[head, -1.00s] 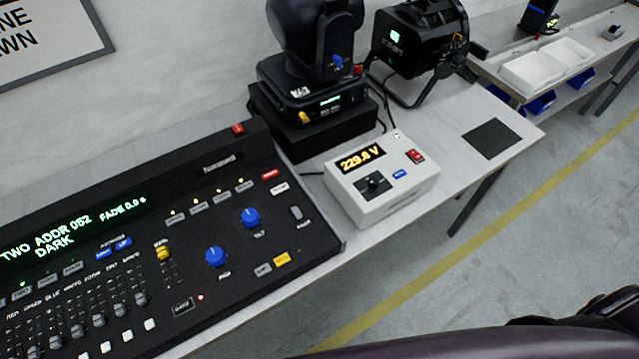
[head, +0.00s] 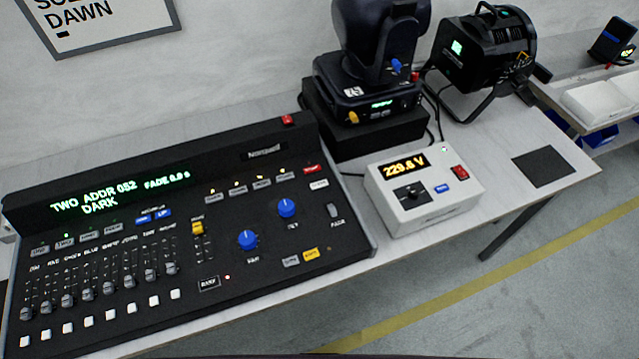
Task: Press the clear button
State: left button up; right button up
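A black lighting console (head: 120,205) lies on the bench at the left, its green display lit with text that includes "DARK". At its upper right edge are a red button (head: 312,168) and a white button (head: 319,184) below it. Lower down are a grey button (head: 290,262) and a yellow button (head: 311,254). The small labels are too blurred for me to tell which is the clear button. Nothing covers these buttons. Neither of my grippers is in view.
A white power box (head: 425,190) with a lit voltage display stands right of the console. A moving-head lamp (head: 375,65) and a black par can (head: 485,55) stand behind. A dark mat (head: 543,167) lies at the bench's right end. Floor in front is clear.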

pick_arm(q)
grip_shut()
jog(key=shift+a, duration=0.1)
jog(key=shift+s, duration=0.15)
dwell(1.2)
